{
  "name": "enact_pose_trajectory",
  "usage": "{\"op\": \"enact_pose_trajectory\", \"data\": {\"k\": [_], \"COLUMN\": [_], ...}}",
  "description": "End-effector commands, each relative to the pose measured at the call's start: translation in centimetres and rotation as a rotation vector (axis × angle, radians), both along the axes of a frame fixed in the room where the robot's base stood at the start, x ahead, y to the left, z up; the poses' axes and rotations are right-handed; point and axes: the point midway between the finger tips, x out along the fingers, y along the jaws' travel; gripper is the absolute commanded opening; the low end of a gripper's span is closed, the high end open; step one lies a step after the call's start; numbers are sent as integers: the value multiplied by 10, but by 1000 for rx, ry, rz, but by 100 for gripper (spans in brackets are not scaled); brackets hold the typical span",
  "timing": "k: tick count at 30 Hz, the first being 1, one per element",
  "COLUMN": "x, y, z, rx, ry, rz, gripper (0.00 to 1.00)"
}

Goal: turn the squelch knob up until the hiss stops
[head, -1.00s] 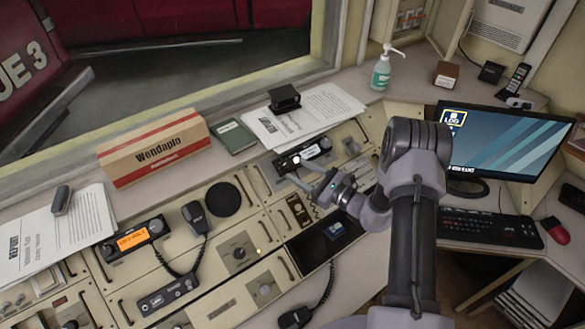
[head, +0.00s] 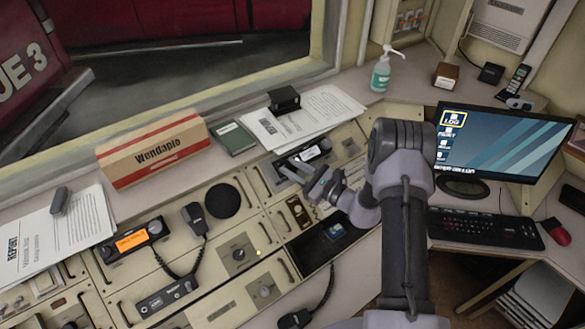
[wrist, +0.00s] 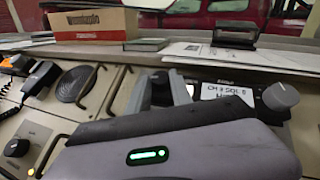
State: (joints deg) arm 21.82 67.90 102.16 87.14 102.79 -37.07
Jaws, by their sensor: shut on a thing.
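The radio (head: 314,150) with a lit white display sits in the console, partly behind my gripper (head: 292,167). In the wrist view its display (wrist: 226,92) seems to read "CH 3 SQL 6". A grey round knob (wrist: 281,96) stands free to the right of the display. My gripper's two grey fingers (wrist: 163,88) are at the left end of the radio, shut on what appears to be the squelch knob. That knob is mostly hidden between the fingers, so its angle cannot be told.
A black box (head: 284,99) and papers (head: 335,108) lie behind the radio. Another radio with an orange display (head: 133,240) and a hand microphone (head: 195,216) are at left. The monitor (head: 492,147) and keyboard (head: 480,229) stand at right.

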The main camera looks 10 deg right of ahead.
Motion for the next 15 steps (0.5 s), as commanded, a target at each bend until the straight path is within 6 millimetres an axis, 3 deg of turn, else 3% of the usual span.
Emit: {"op": "enact_pose_trajectory", "data": {"k": [15], "x": [-4], "y": [8], "z": [0], "rx": [154], "ry": [66], "rz": [-255], "gripper": [0]}}
